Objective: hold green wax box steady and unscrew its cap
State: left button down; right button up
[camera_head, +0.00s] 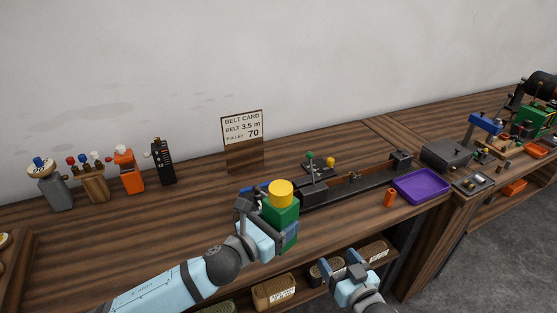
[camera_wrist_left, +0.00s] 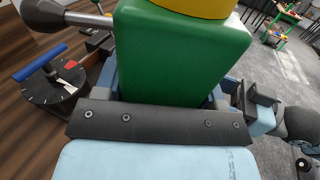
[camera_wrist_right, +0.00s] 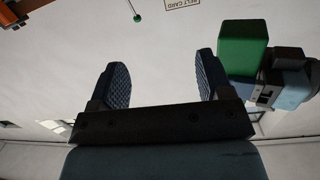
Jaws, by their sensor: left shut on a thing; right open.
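The green wax box (camera_head: 281,212) with its yellow cap (camera_head: 280,192) is upright near the front of the bench in the head view. My left gripper (camera_head: 268,228) is shut on the box from the left front. The left wrist view shows the green box (camera_wrist_left: 180,60) between the fingers and part of the yellow cap (camera_wrist_left: 200,6) on top. My right gripper (camera_head: 345,275) is open and empty, low in front of the bench, to the right of the box. In the right wrist view its fingers (camera_wrist_right: 163,85) are apart, with the green box (camera_wrist_right: 243,48) off to the right.
A purple tray (camera_head: 422,198) and an orange cylinder (camera_head: 390,197) are to the right. A long dark rail (camera_head: 345,187) lies behind the box. A belt card (camera_head: 243,128) stands at the back. Boxes (camera_head: 274,291) sit on a shelf below.

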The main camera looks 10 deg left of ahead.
jog(key=w+a+r+n+g+y, duration=0.1)
jog(key=w+a+r+n+y, duration=0.25)
jog(key=r, duration=0.45)
jog(key=w+a+r+n+y, duration=0.25)
jog(key=w+a+r, duration=0.2)
jog(key=r, duration=0.35)
jog(key=w+a+r+n+g+y, duration=0.1)
jog(key=w+a+r+n+y, duration=0.2)
jog(key=r, duration=0.5)
jog(key=s+a+r+n+g+y, duration=0.4)
jog(key=a+r+n+g, duration=0.4)
jog(key=a, duration=0.1)
jog(key=s+a+r+n+g+h, duration=0.1)
jog(key=s+a+n+g+h, duration=0.2)
jog(key=s+a+n+g, duration=0.45)
jog(key=n+t+h, duration=0.3)
jog(key=n+h, duration=0.1)
jog(key=h, duration=1.4)
send_over(279, 188)
jog(key=f, duration=0.6)
jog(key=shift+s+a+f, duration=0.15)
jog(key=shift+s+a, duration=0.05)
jog(key=shift+w+d+f, duration=0.1)
jog(key=shift+w+d, duration=0.05)
jog(key=shift+d, duration=0.05)
jog(key=shift+f, duration=0.4)
notch_tip(279, 188, down, 7)
jog(key=shift+w+r, duration=0.1)
